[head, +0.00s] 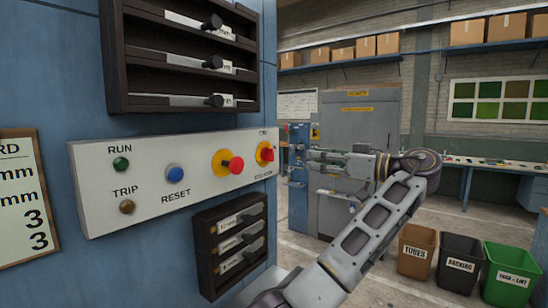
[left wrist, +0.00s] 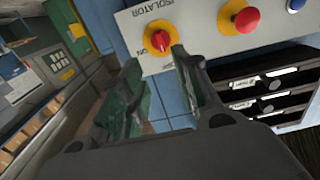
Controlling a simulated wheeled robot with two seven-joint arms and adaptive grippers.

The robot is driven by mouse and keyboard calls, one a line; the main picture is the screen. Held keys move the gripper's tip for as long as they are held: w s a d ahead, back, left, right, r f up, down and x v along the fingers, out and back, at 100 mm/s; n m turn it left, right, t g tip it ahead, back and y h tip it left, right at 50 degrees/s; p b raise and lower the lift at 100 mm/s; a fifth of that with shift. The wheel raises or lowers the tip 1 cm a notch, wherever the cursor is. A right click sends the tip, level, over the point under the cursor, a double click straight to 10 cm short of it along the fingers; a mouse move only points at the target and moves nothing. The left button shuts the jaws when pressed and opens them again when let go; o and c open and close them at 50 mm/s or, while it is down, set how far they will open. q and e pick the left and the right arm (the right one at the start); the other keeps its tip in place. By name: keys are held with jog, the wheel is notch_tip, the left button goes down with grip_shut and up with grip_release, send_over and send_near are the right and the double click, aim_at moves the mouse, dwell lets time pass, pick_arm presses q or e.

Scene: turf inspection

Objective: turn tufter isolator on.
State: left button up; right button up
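The isolator (head: 265,153) is a red rotary knob on a yellow round plate at the right end of a pale control panel (head: 140,190). In the left wrist view the isolator (left wrist: 160,40) shows at top centre, beside its ISOLATOR label; the knob's exact setting is too small to tell. My left gripper (head: 316,162) is to the right of the panel, apart from the knob, its fingers pointing left. In the left wrist view the two green-padded fingers (left wrist: 158,62) are spread, with nothing between them and the knob just beyond their tips. My right gripper is not in view.
A red mushroom button (head: 232,165) on yellow sits next to the isolator. A blue RESET button (head: 175,174) and RUN and TRIP lamps are further left. Dark racks (head: 180,55) with handled tools jut out above and below the panel. Bins (head: 460,262) stand at right.

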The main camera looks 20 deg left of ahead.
pick_arm(q)
jog(key=shift+w, duration=0.15)
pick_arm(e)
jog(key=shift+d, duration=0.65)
pick_arm(q)
jog(key=p, duration=0.2)
send_near(270, 155)
jog(key=w+x, duration=0.1)
jog(key=x, duration=0.7)
jog(key=shift+s+d+r, duration=0.1)
jog(key=shift+d+r, duration=0.05)
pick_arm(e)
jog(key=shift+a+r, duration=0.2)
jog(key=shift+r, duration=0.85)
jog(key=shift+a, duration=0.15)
pick_arm(q)
jog(key=shift+c, duration=0.6)
jog(key=shift+s+r, duration=0.1)
grip_shut()
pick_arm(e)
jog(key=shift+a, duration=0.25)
